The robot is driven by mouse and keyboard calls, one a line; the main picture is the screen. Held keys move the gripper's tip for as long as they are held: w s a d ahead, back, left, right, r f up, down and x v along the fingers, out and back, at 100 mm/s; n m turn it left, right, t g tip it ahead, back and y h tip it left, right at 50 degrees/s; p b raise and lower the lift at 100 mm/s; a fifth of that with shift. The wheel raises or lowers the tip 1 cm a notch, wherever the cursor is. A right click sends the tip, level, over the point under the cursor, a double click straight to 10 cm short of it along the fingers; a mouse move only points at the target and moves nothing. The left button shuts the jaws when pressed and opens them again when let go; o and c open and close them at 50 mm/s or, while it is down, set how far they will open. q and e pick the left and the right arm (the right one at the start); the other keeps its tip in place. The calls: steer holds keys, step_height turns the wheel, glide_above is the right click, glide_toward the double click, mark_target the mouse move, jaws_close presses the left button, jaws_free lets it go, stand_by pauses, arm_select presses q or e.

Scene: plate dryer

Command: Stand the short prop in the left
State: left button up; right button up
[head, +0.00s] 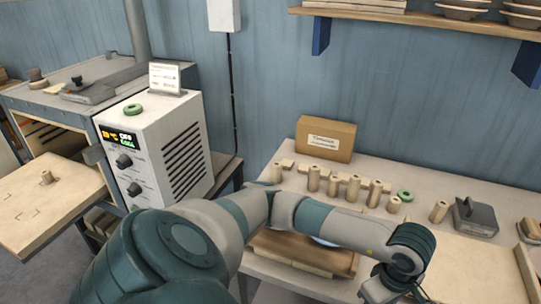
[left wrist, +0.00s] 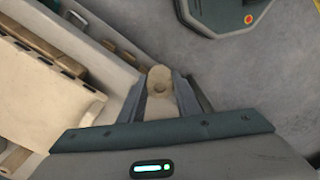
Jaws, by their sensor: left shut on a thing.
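My left gripper (head: 393,288) hangs at the lower edge of the head view, partly cut off. In the left wrist view its fingers (left wrist: 161,95) are shut on a pale wooden prop (left wrist: 159,78), whose round end shows between them. The prop's full length cannot be seen. A pale board (head: 55,200) sticks out of the dryer at the left, with dark corner marks on it. One small wooden peg (head: 46,177) stands upright on the board. My right gripper is not in view.
Several wooden posts (head: 314,180) of differing heights stand on the back table, near a green ring (head: 405,195), a cardboard box (head: 325,139) and a dark grey device (head: 475,217). The white control box (head: 155,148) stands beside the dryer. The board's front part is bare.

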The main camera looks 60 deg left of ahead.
arm_select(q)
steer(key=m, duration=0.2)
steer(key=f+m, duration=0.1)
steer(key=shift+s+a, duration=0.15)
steer(key=shift+s, duration=0.1)
steer(key=m, duration=0.3)
steer(key=f+m, duration=0.1)
steer(key=m, duration=0.1)
steer(key=shift+s+a+m, duration=0.1)
steer(key=shift+s+m, duration=0.2)
steer(key=shift+s, duration=0.1)
steer(key=m, duration=0.2)
steer(key=s+f+m, duration=0.1)
steer(key=m, duration=0.5)
steer(key=shift+s+a+f, duration=0.15)
steer(key=shift+a+f, duration=0.05)
steer(key=shift+f, duration=0.15)
steer(key=shift+a, duration=0.1)
